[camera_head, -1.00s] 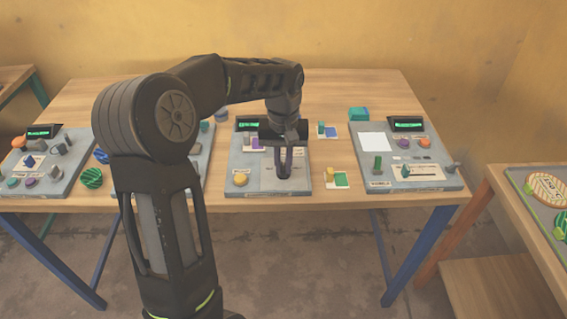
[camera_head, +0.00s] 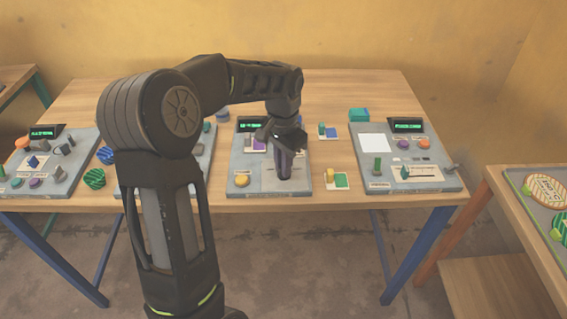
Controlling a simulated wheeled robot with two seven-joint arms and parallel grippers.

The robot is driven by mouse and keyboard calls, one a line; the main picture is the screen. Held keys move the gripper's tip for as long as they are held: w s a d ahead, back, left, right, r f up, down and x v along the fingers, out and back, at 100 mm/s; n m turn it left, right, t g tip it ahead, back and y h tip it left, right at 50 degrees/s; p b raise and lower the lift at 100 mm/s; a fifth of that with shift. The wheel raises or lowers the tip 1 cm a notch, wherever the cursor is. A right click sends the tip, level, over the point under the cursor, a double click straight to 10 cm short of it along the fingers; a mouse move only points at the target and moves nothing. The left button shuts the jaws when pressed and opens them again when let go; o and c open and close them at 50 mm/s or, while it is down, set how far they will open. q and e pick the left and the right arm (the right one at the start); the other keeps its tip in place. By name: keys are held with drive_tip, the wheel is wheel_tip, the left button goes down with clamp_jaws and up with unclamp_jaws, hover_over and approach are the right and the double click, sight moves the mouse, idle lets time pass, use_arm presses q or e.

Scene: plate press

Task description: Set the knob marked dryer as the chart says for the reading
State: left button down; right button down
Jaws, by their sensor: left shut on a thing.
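My left gripper (camera_head: 284,174) reaches down onto the right part of the middle grey panel (camera_head: 244,160). Its fingers are seen edge-on and are shut on a knob there, which they hide almost wholly. The panel has a lit green display (camera_head: 250,125) at its back, too small to read. A yellow knob (camera_head: 242,180) stands at its front left, and a purple part (camera_head: 259,144) is partly behind my wrist. The labels are too small to read, so I cannot tell which knob is marked dryer. My right gripper is not in view.
A right panel (camera_head: 440,183) carries a white sheet (camera_head: 374,142), a display and several controls. A left panel (camera_head: 60,185) has several knobs; my arm covers much of another panel beside it. A green striped ball (camera_head: 94,179) and small coloured blocks (camera_head: 340,181) lie between panels.

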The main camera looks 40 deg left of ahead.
use_arm(q)
drive_tip(key=shift+m, duration=0.6)
drive_tip(key=c, duration=1.5)
unclamp_jaws()
drive_tip(key=shift+o, duration=0.2)
drive_tip(key=shift+r, duration=0.1)
wheel_tip(320, 180, up, 8)
drive_tip(key=shift+f, duration=0.15)
